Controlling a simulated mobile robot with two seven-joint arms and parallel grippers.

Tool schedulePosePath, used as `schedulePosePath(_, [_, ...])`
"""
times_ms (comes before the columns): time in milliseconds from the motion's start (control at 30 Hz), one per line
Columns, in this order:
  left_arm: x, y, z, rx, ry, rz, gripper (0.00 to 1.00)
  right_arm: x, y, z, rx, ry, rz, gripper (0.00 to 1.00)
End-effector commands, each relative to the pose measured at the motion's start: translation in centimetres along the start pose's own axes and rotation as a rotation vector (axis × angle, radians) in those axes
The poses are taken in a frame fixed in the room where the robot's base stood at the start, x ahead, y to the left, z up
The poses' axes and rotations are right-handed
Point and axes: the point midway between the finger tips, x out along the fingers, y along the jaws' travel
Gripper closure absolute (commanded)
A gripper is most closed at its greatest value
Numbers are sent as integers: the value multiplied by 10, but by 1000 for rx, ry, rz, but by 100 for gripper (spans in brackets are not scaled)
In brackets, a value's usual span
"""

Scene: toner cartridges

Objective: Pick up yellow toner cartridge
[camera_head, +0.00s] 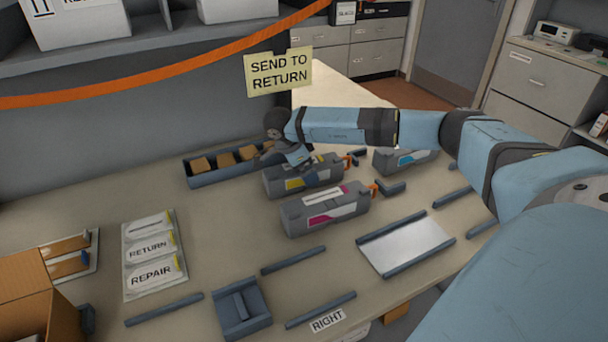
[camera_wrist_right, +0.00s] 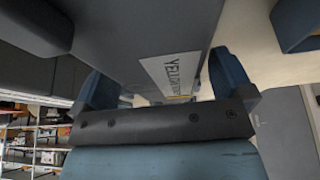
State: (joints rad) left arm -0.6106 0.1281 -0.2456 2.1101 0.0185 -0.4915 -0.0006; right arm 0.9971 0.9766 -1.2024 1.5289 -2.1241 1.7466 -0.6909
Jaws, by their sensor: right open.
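The yellow toner cartridge (camera_head: 322,174) is a grey block with a yellow-marked label, lying on the table behind the magenta-marked cartridge (camera_head: 325,210). My right gripper (camera_head: 297,157) is at the top left part of the yellow cartridge, pointing down and covering some of it. In the right wrist view the grey cartridge (camera_wrist_right: 130,35) with a "YELLOW" label fills the space in front of the right gripper (camera_wrist_right: 165,85). Its jaws are open, with blue fingers on either side of the cartridge. Whether they touch it I cannot tell. My left gripper is not in view.
A cyan-marked cartridge (camera_head: 405,160) lies to the right behind. A dark tray (camera_head: 196,180) with several tan blocks stands close left. Low grey rails, a white plate (camera_head: 405,244) and a grey holder (camera_head: 241,308) are in front. The table's left middle is mostly clear.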

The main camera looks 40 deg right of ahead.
Motion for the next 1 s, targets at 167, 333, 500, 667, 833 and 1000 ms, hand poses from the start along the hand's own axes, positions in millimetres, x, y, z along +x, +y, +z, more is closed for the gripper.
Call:
schedulePosePath(167, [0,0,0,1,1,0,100,4,0,0,1,0,-1,1])
schedulePosePath(333, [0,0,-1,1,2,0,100,4,0,0,1,0,-1,22])
schedulePosePath(500, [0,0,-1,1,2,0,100,4,0,0,1,0,-1,61])
schedulePosePath(667, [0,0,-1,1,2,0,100,3,-1,0,2,-1,-2,76])
schedulePosePath(833, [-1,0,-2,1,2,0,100,2,-1,-1,2,-1,-3,76])
schedulePosePath(1000, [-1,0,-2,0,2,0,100,-7,-2,-4,2,-2,-4,76])
